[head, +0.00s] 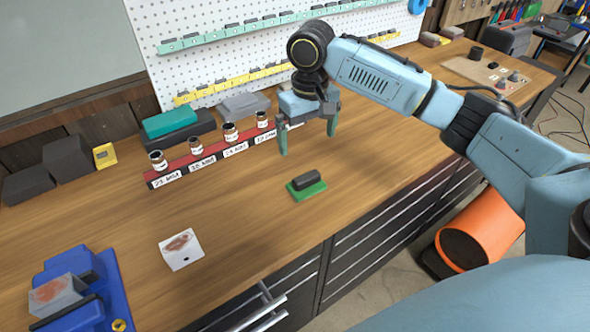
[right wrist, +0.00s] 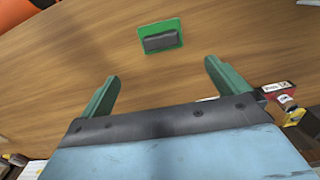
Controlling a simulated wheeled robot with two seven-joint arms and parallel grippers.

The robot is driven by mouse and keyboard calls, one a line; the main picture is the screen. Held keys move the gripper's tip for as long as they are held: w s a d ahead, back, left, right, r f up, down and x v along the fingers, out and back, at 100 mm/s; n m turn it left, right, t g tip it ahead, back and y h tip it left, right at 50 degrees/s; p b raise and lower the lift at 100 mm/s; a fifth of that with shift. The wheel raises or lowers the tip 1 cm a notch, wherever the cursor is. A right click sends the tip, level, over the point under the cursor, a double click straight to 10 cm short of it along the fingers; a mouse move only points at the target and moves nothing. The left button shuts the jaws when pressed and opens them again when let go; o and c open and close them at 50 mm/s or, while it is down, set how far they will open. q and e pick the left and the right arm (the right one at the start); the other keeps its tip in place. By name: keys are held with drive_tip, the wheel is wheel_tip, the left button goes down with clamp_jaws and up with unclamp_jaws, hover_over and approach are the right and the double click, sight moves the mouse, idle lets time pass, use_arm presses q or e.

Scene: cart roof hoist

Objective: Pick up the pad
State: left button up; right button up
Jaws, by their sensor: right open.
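The pad is a dark grey block (head: 306,180) lying on a small green base (head: 309,192) on the wooden bench. In the right wrist view the dark block (right wrist: 160,43) and its green base (right wrist: 178,27) lie beyond my fingertips, roughly centred between them. My right gripper (head: 308,145) is open and empty, with green fingers pointing down. It hangs above the bench, behind the pad in the head view, and does not touch it. The right gripper also shows in the right wrist view (right wrist: 162,80). My left gripper is not in view.
A red rack (head: 150,178) with several small labelled jars stands left of my right gripper. A white block (head: 181,252) with a reddish patch lies front left, near a blue fixture (head: 112,290). A pegboard (head: 230,60) stands behind. The bench around the pad is clear.

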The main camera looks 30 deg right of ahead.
hover_over(307, 176)
wheel_tip(307, 176, down, 7)
drive_tip(key=shift+d, duration=0.15)
drive_tip(key=shift+f, duration=0.35)
wheel_tip(307, 176, down, 3)
drive_tip(key=shift+r, duration=0.15)
wheel_tip(307, 176, down, 2)
drive_tip(key=shift+f, duration=0.35)
drive_tip(key=shift+c, duration=0.6)
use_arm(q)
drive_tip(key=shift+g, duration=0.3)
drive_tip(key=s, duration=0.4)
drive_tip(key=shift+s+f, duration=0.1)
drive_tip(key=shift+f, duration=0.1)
use_arm(e)
drive_tip(key=c, duration=0.8)
drive_tip(key=shift+r, duration=0.1)
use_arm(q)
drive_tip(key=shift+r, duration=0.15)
use_arm(e)
wheel_tip(307, 176, up, 10)
